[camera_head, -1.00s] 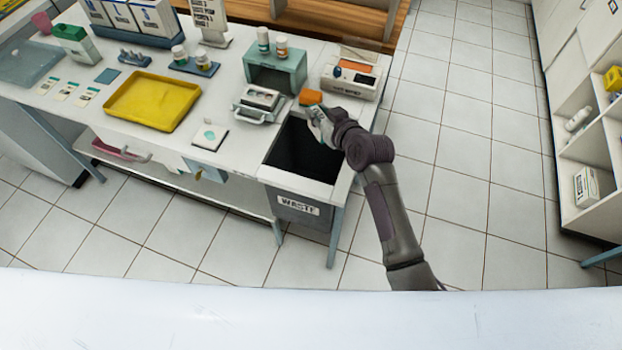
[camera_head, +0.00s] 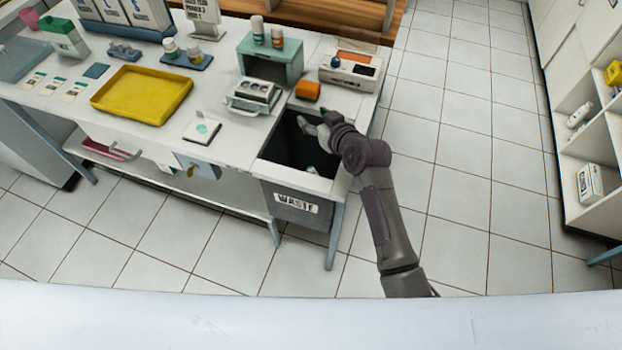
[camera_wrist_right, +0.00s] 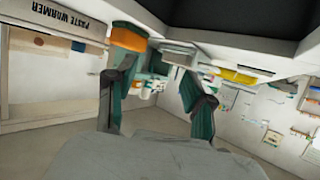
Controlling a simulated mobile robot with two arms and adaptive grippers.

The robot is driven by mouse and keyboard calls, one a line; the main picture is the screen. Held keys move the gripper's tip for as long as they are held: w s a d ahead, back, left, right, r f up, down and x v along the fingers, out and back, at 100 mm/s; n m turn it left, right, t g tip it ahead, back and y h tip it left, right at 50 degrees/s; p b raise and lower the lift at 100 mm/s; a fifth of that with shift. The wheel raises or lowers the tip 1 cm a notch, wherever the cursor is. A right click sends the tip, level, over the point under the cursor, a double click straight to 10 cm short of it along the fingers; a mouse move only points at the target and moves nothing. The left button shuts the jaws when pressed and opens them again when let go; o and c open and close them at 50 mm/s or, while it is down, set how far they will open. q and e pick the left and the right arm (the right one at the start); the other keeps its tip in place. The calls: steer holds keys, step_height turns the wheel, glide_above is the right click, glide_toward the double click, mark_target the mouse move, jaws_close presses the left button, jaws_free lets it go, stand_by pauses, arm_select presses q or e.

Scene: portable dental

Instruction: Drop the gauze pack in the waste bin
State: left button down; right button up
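The waste bin (camera_head: 297,205) is an open dark box at the counter's right end, with a WASTE label on its front. A small pale item with some teal (camera_head: 312,170), which looks like the gauze pack, lies inside near the front right wall, partly hidden. My right gripper (camera_head: 309,126) is above the bin opening. In the right wrist view its two fingers (camera_wrist_right: 157,98) are spread apart with nothing between them. My left gripper is not in view.
An orange block (camera_head: 307,91) sits just behind the bin, beside the paste warmer (camera_head: 350,70). A metal container (camera_head: 252,97), a teal stand (camera_head: 271,62) and a yellow tray (camera_head: 142,95) are on the counter. The tiled floor at right is clear.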

steer(key=v, duration=1.2)
stand_by(0.3)
steer(key=s+d+f+m+g+h, duration=0.1)
steer(key=s+d+f+g+h, duration=0.25)
steer(key=s, duration=0.55)
steer(key=s+d+f+m+g+h, duration=0.1)
steer(key=s+d+f+m+g, duration=0.1)
steer(key=s+d+f, duration=0.4)
steer(key=s+d+f+m+g+h, duration=0.1)
steer(key=s+d+f+g+h, duration=0.15)
steer(key=s+d, duration=0.6)
steer(key=s+a+f+g, duration=0.1)
steer(key=s+a+f, duration=0.1)
steer(key=f, duration=1.1)
steer(key=s+a+f+g, duration=0.1)
steer(key=s+f, duration=0.1)
steer(key=f, duration=1.1)
steer(key=s+d+f, duration=0.2)
steer(key=s+f, duration=1.2)
steer(key=s, duration=0.2)
steer(key=shift+d+g, duration=0.4)
